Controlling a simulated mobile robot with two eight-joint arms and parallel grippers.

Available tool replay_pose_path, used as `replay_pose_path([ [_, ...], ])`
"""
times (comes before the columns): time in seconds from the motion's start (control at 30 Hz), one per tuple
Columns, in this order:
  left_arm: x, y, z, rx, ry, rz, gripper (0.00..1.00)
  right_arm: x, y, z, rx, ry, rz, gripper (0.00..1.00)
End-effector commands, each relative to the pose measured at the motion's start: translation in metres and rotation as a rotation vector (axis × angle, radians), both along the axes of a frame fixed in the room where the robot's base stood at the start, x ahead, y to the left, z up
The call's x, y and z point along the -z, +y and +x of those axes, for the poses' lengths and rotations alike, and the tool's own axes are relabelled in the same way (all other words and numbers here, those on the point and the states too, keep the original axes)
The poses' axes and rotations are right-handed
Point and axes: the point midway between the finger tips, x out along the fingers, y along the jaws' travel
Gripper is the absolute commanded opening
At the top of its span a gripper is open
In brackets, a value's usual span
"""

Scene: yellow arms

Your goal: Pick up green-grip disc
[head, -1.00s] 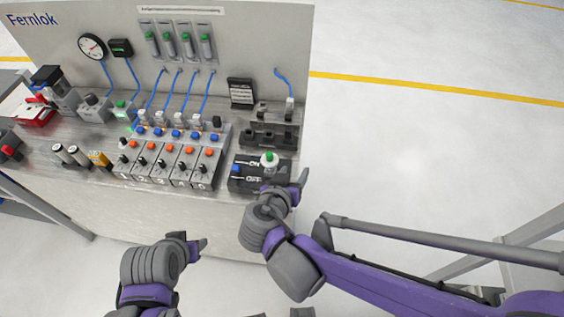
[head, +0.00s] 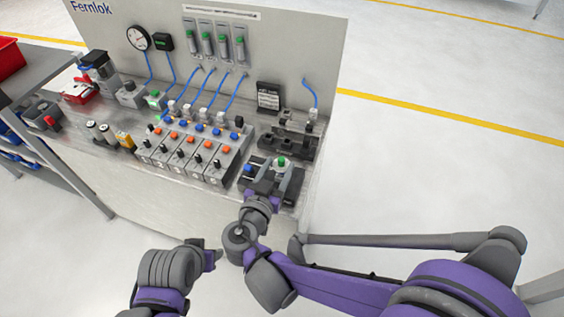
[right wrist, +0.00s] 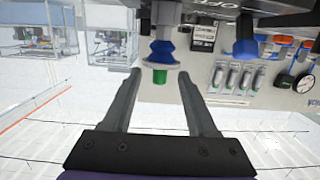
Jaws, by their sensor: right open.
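The green-grip disc (head: 281,161) is a pale disc with a green grip, at the right end of the bench on a dark block (head: 290,182). In the right wrist view, the green grip (right wrist: 160,77) points towards my gripper, with the white disc and a blue part behind it. My right gripper (head: 274,181) is open at the block, partly covering it. Its two fingers (right wrist: 158,82) lie on either side of the green grip with gaps, and nothing is held. My left gripper (head: 213,257) is low in front of the bench; its jaws are unclear.
A blue knob (head: 248,170) is on the block just left of the disc. A row of grey valve modules (head: 190,155) stands to the left. A dark holder (head: 288,139) stands behind. The upright panel (head: 300,50) closes off the back.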

Motion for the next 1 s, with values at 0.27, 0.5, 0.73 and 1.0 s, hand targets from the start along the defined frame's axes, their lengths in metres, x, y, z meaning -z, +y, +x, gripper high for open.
replay_pose_path([
  [0.27, -0.003, 0.0, 0.001, 0.0, -0.001, 0.0, 0.5, 0.004, -0.01, 0.029, 0.004, 0.001, 0.0, 0.58],
  [0.5, -0.005, 0.0, 0.001, 0.0, -0.003, 0.0, 0.5, 0.009, -0.018, 0.054, 0.001, 0.001, -0.001, 0.58],
  [0.73, -0.005, 0.0, 0.001, 0.0, -0.003, 0.0, 0.5, 0.009, -0.018, 0.056, 0.0, 0.002, 0.0, 0.58],
  [1.0, -0.005, 0.0, 0.001, 0.0, -0.003, 0.0, 0.5, 0.009, -0.018, 0.055, 0.0, 0.002, 0.0, 0.13],
])
